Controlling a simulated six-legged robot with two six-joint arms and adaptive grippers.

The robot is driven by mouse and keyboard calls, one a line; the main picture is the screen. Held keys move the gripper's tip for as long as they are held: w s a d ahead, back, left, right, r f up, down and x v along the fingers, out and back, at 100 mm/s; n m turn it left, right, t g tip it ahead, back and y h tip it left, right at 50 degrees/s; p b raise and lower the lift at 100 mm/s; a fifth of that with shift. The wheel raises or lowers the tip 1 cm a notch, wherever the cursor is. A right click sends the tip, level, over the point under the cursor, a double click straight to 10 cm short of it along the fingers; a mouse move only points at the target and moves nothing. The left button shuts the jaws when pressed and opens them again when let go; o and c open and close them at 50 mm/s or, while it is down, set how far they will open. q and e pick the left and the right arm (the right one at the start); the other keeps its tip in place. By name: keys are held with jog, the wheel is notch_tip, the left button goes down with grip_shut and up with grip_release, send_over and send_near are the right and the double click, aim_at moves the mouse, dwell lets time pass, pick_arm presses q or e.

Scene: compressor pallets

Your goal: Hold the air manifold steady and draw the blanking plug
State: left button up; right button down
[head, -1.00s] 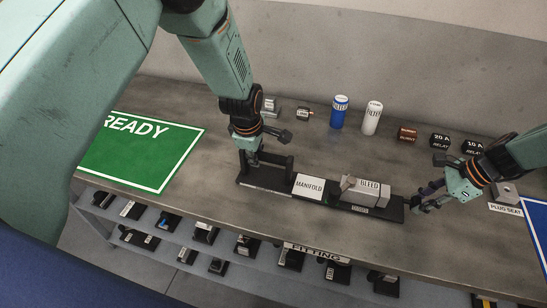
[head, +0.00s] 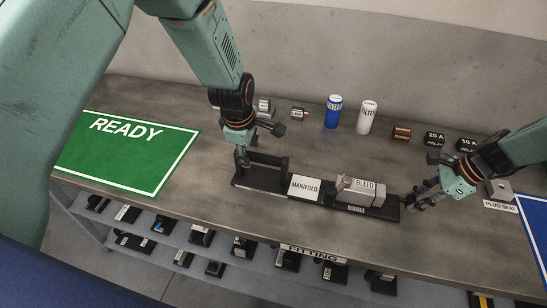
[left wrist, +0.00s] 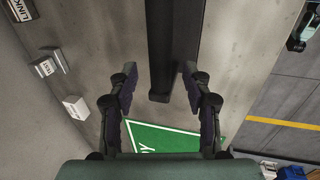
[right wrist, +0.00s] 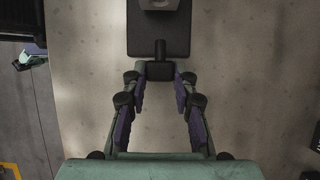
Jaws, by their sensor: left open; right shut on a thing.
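The air manifold is a long black base (head: 335,200) with a raised black bar (head: 265,161) at its left end, a white MANIFOLD label (head: 305,186) and a grey BLEED block (head: 360,191). My left gripper (head: 262,143) is open at the bar's left end. In the left wrist view, the dark bar (left wrist: 175,45) lies between its spread fingers. My right gripper (head: 412,200) is at the manifold's right end. In the right wrist view, its fingers are shut on the dark blanking plug (right wrist: 160,70), which is in line with the manifold's end (right wrist: 158,45).
A green READY mat (head: 125,155) lies at left. Blue (head: 333,112) and white (head: 367,118) filters, a brown part (head: 402,132) and black relays (head: 435,140) stand behind. A plug seat (head: 499,190) is at right. A lower shelf holds several dark parts.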

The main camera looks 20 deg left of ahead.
jog(key=shift+s+r, duration=0.1)
pick_arm(q)
jog(key=v, duration=0.9)
